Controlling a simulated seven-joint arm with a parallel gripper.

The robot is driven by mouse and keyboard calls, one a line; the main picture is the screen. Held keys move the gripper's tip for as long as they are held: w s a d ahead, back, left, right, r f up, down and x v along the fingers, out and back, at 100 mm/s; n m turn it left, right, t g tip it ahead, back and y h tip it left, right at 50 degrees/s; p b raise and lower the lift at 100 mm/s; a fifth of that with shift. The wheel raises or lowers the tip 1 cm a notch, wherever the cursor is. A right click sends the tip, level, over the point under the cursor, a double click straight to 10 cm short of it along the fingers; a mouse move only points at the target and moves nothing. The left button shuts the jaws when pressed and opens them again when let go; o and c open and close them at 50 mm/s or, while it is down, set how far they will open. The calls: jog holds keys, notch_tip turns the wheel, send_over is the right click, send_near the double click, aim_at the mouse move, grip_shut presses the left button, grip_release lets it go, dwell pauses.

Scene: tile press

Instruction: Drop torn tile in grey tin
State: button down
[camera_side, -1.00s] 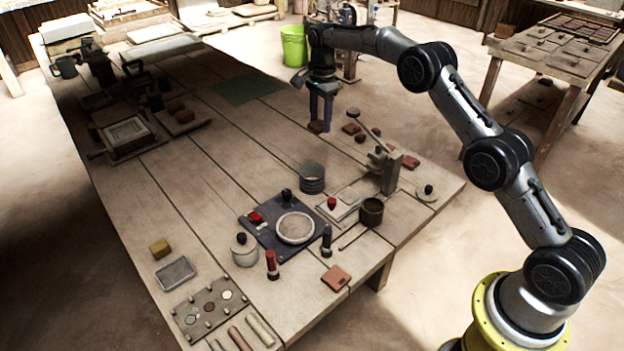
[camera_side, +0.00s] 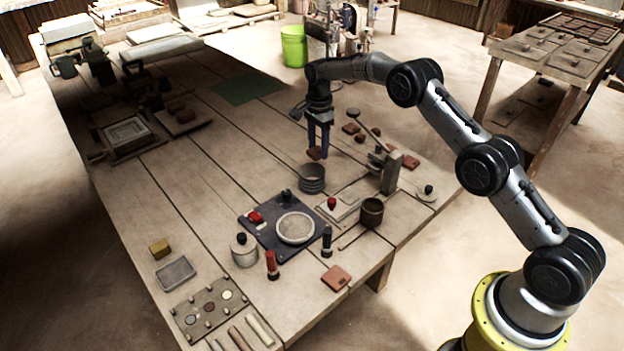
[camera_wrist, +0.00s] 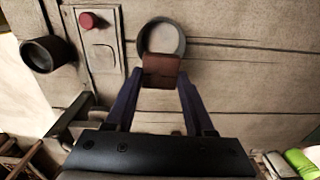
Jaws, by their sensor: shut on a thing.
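My gripper (camera_side: 318,152) is shut on a reddish-brown tile (camera_side: 314,154), held above the table close to the grey tin. In the wrist view the tile (camera_wrist: 161,70) sits between the two dark blue fingertips (camera_wrist: 160,82). The grey tin (camera_side: 312,180) is a round, open, ribbed can standing on the table just below the tile. In the wrist view the tin (camera_wrist: 152,38) shows its open top, with the tile overlapping its near edge. Whether the held tile is torn cannot be told.
A lever press (camera_side: 390,172) stands right of the tin, with a brown pot (camera_side: 371,212) in front of it. A dark blue mat (camera_side: 262,236) with a round pale dish (camera_side: 295,228) lies in front. Other tile pieces (camera_side: 351,128) lie behind.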

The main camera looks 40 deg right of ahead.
jog(key=shift+c, duration=0.9)
grip_release()
notch_tip(320, 180, up, 14)
